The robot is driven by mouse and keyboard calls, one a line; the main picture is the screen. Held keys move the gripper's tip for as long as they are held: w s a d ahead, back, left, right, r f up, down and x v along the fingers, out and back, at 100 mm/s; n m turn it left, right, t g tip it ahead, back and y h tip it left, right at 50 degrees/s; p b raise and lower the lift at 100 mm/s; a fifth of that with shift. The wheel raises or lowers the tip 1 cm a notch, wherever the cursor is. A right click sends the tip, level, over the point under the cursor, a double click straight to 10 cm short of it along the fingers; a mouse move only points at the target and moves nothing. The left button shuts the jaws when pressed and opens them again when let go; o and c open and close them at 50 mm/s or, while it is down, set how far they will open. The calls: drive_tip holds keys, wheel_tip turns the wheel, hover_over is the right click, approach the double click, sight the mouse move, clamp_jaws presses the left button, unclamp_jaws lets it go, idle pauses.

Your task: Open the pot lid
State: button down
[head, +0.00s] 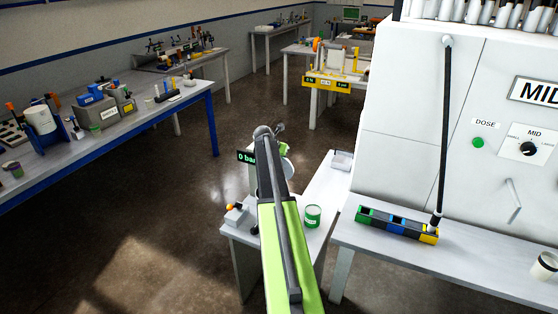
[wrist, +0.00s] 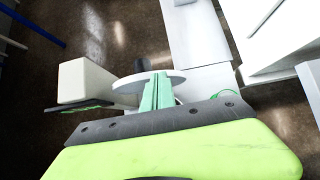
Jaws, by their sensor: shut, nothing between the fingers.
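A round white disc with a dark knob (wrist: 140,66) on its far side, which looks like the pot lid (wrist: 180,78), is in the middle of the wrist view. My gripper (wrist: 157,88) has its green fingers together and empty, and they overlap the lid in that view. I cannot tell whether they touch it. In the head view my gripper (head: 284,148) is at the far end of my arm, by the pale round edge of the lid (head: 289,166). My arm hides most of the pot and lid there. The lid's seating on the pot is unclear.
A green-and-white jar (head: 313,215) and a small box with an orange knob (head: 236,212) stand on the low table. A dark sign (head: 246,157) is left of my arm. The white dosing cabinet (head: 405,120) stands close on the right. Floor is free on the left.

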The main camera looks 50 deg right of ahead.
drive_tip(key=shift+w+d+r, duration=0.1)
drive_tip(key=shift+w+d, duration=0.2)
drive_tip(key=shift+d, duration=0.5)
drive_tip(key=shift+w+d+r, duration=0.1)
drive_tip(key=shift+w+d, duration=0.25)
drive_tip(key=shift+d, duration=0.5)
drive_tip(key=shift+w+d, duration=0.3)
drive_tip(key=shift+d, duration=0.5)
